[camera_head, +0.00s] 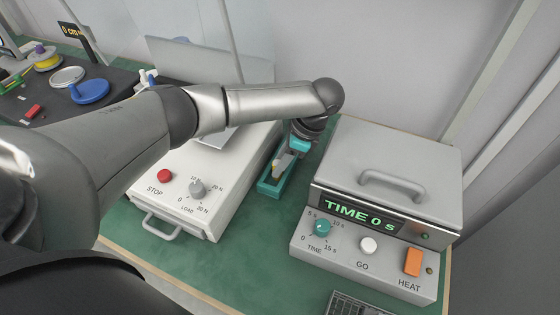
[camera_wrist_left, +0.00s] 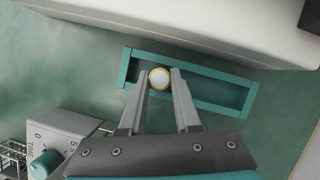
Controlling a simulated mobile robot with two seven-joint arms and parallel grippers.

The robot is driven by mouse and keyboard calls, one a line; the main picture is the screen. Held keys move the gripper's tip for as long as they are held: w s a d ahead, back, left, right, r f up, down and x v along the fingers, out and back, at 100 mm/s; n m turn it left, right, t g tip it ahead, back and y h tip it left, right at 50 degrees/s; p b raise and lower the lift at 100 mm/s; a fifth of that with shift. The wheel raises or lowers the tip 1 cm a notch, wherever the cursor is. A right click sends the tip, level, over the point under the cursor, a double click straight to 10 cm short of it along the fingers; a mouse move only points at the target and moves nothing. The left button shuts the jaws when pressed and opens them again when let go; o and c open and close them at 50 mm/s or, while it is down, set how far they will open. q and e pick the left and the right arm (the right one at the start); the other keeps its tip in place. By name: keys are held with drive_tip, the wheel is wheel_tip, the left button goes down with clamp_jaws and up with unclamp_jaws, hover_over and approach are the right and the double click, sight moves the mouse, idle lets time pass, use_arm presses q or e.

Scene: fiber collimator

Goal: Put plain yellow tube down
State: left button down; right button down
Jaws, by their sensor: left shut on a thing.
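The plain yellow tube (camera_wrist_left: 159,78) shows end-on in the left wrist view as a white disc with a yellow rim. My left gripper (camera_wrist_left: 160,82) is shut on it, with a fingertip on either side. In the head view my left gripper (camera_head: 281,168) points down at the teal tray (camera_head: 266,189), and only a small yellow bit of the tube shows. In the wrist view the tube overlaps the left part of the long teal tray (camera_wrist_left: 248,99). I cannot tell whether it touches the tray's floor. My right gripper is not in view.
A grey heater box (camera_head: 365,250) reading TIME 0 s stands to the right. The green mat (camera_head: 245,245) is clear between them. A black bench with spools (camera_head: 90,91) is at far left.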

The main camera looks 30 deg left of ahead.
use_arm(q)
drive_tip(key=c, duration=0.6)
unclamp_jaws()
drive_tip(key=p+v, duration=0.3)
drive_tip(key=v, duration=0.9)
drive_tip(key=shift+r, duration=0.15)
